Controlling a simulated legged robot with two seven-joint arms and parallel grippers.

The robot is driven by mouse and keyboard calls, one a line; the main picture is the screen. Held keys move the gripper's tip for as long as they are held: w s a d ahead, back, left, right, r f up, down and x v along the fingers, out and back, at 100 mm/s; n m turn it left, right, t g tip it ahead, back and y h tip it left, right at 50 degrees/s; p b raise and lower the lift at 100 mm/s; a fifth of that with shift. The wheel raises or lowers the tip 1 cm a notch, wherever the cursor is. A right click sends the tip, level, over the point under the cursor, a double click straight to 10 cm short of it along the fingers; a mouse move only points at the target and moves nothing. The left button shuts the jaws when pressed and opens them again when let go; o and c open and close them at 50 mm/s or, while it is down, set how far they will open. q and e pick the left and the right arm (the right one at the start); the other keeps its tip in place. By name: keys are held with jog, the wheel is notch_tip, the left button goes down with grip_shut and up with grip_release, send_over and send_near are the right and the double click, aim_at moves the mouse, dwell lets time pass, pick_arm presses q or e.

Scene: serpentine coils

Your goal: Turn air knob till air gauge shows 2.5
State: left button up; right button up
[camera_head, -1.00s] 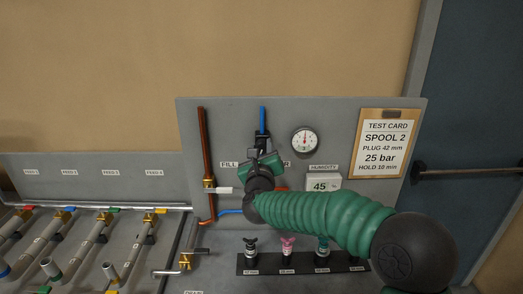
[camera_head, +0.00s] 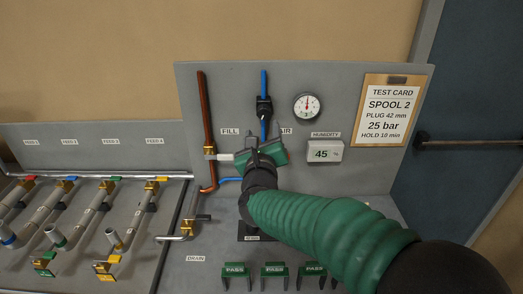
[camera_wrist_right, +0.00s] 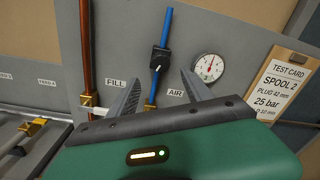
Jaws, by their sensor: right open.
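The air knob (camera_head: 264,108) is a black knob on the blue pipe above the AIR label. It also shows in the right wrist view (camera_wrist_right: 160,60). The air gauge (camera_head: 306,107) is a round white dial to its right; its needle points roughly up, and its numbers are too small to read. The gauge also shows in the right wrist view (camera_wrist_right: 208,67). My right gripper (camera_head: 262,140) is open and empty, below the knob and apart from it. In the right wrist view its fingers (camera_wrist_right: 161,75) are spread on either side of the blue pipe. My left gripper is out of view.
A copper pipe (camera_head: 204,130) with a brass valve (camera_head: 209,152) runs left of the gripper. A humidity display (camera_head: 324,151) and a test card (camera_head: 387,110) are on the right. Green PASS tags (camera_head: 235,270) stand at the front. Pipes with valves (camera_head: 110,188) lie left.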

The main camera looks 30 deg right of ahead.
aim_at(264, 115)
jog(key=v, duration=0.7)
jog(key=w+d+n+p, duration=0.3)
jog(key=w+n, duration=0.1)
jog(key=n, duration=0.6)
jog(key=w+d+n+y+p, duration=0.1)
jog(key=w+d+n+p, duration=0.2)
jog(key=n, duration=0.7)
jog(key=w+d+n+p, duration=0.3)
jog(key=w+n, duration=0.3)
jog(key=n, duration=0.4)
jog(key=shift+w+d+t+p, duration=0.3)
jog(key=shift+w+t+p, duration=0.1)
jog(key=shift+p, duration=0.1)
